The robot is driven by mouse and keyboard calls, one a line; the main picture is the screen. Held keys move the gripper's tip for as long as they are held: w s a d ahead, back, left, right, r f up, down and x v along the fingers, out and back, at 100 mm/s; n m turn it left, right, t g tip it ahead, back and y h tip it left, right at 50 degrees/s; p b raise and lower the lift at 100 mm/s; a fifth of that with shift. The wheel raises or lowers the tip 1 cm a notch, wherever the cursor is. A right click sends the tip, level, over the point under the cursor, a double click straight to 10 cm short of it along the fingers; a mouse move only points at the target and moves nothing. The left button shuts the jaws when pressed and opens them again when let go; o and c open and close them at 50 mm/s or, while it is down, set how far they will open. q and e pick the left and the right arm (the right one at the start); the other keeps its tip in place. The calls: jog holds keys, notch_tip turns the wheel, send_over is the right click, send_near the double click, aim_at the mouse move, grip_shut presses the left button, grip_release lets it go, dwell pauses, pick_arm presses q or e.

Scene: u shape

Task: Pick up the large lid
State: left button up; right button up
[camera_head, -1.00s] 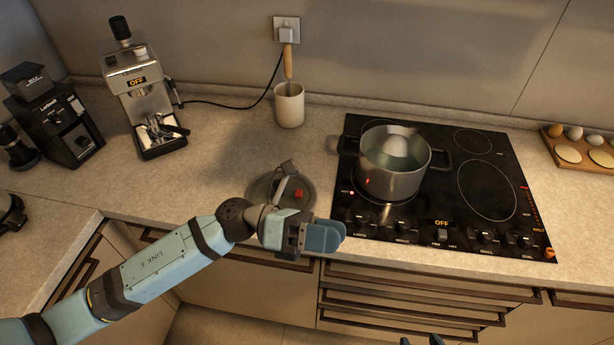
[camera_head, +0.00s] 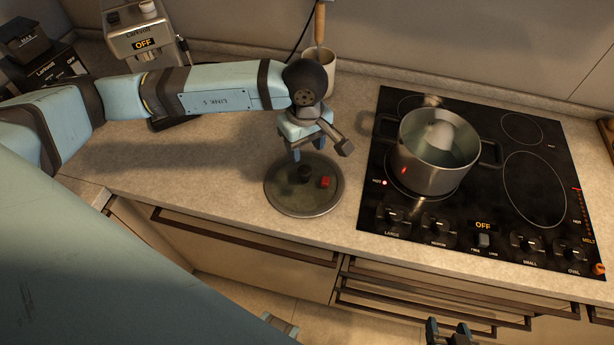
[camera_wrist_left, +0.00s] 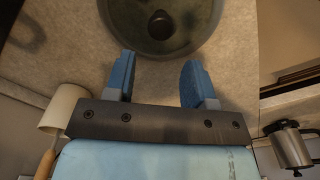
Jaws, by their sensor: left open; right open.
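The large lid (camera_head: 310,203) is a round dark glass disc with a metal rim, a black knob (camera_head: 304,174) in its middle and a small red part beside the knob. It lies flat on the counter left of the stove. My left gripper (camera_head: 309,148) is open and empty above the lid's far side, pointing down. In the left wrist view the lid (camera_wrist_left: 118,22) is at the top, with its knob (camera_wrist_left: 160,25) beyond the two apart blue fingers (camera_wrist_left: 157,68). My right gripper (camera_head: 450,332) shows only partly at the bottom edge, over the floor.
A metal pot (camera_head: 428,172) with a pale object in it stands on the black stove (camera_head: 400,235), right of the lid. A white mug (camera_head: 322,75) with a wooden handle stands behind my left gripper. An espresso machine (camera_head: 143,40) is at the back left. The counter left of the lid is clear.

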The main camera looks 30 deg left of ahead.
aim_at(305, 170)
pick_arm(q)
notch_tip(305, 170, down, 5)
jog(key=shift+r+p, duration=0.2)
jog(key=shift+p, duration=0.1)
notch_tip(305, 170, down, 5)
jog(key=shift+s+f+p, duration=0.1)
jog(key=shift+p, duration=0.75)
jog(key=c, duration=0.9)
jog(key=shift+o, duration=0.2)
notch_tip(305, 170, up, 20)
jog(key=b, duration=0.3)
